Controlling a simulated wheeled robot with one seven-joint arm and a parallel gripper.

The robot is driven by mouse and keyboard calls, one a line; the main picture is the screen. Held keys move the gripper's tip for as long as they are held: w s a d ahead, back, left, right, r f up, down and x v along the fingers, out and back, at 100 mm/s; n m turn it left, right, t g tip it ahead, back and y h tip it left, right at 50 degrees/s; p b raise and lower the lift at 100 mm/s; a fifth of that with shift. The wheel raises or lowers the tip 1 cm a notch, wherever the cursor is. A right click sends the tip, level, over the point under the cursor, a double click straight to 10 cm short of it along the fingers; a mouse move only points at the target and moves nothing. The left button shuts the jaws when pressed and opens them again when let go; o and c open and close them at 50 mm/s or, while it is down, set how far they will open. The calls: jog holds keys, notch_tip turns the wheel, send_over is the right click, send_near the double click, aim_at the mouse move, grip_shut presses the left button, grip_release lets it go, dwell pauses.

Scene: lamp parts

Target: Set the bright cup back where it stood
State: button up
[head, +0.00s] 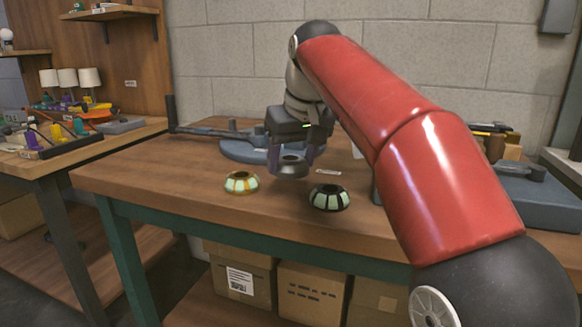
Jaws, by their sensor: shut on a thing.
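My gripper (290,160) is shut on a small grey metallic cup (289,167), with one finger on each side of it. The cup is upright, just above or on the wooden table (150,178); I cannot tell if it touches. A cup with brass-yellow trim and pale panels (241,182) stands on the table to the left and nearer the front edge. A cup with black trim and pale panels (330,197) stands to the right, also nearer the front. I cannot tell for sure which of these is the bright cup.
A round blue-grey lamp base (240,151) with a dark arm lies behind my gripper. Small white labels (328,172) lie on the table. Another blue-grey base (540,200) is at the right, partly behind my arm. The table's left front is clear.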

aim_at(294, 162)
jog(key=shift+w+a, duration=0.1)
jog(key=shift+w, duration=0.15)
jog(key=shift+f+b, duration=0.7)
jog(key=shift+f, duration=1.05)
jog(key=shift+f, duration=0.2)
jog(key=o, duration=1.1)
jog(key=shift+c, duration=0.2)
jog(key=shift+r, duration=0.2)
